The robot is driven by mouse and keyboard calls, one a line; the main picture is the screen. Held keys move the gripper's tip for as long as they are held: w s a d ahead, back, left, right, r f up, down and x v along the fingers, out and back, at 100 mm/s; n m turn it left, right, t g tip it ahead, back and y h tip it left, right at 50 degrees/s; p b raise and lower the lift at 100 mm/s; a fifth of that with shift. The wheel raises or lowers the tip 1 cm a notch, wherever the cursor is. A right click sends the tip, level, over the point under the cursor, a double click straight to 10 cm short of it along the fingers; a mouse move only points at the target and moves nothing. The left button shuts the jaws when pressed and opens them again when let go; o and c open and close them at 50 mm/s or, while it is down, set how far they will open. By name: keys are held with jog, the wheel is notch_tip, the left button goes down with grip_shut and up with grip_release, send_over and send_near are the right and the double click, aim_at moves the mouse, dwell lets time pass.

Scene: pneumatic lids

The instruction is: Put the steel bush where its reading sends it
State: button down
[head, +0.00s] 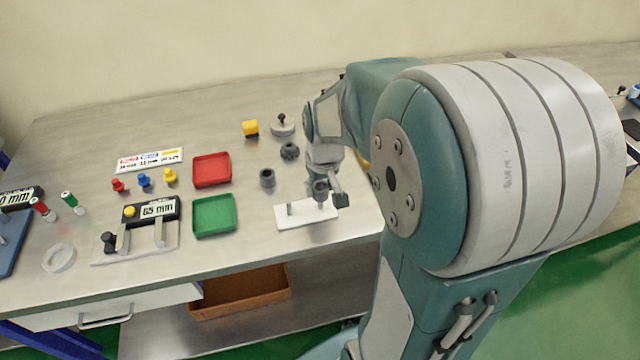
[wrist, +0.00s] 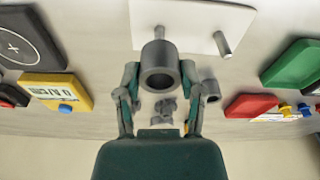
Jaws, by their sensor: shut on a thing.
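My gripper (head: 325,180) is shut on a dark grey hollow steel bush (head: 320,190) at the white board (head: 295,222). In the wrist view the bush (wrist: 160,65) sits between the two fingers, its open bore facing the camera. Two pegs stand on the board, which also shows in the wrist view (wrist: 195,18); one peg (wrist: 160,33) lines up just beyond the bush. I cannot tell whether the bush is around that peg or above it. A gauge (head: 158,209) reading 65 mm stands at left.
A red tray (head: 212,169) and a green tray (head: 214,215) lie left of the board. Another grey hollow part (head: 267,178), a gear-like part (head: 290,151), a yellow block (head: 250,128) and a knobbed disc (head: 283,126) stand nearby. Red, blue and yellow pegs (head: 144,181) stand before the card.

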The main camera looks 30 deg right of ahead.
jog(key=shift+f, duration=2)
dwell(1.2)
jog(key=shift+c, duration=0.6)
grip_release()
jog(key=shift+o, duration=0.6)
jog(key=shift+r, duration=3.5)
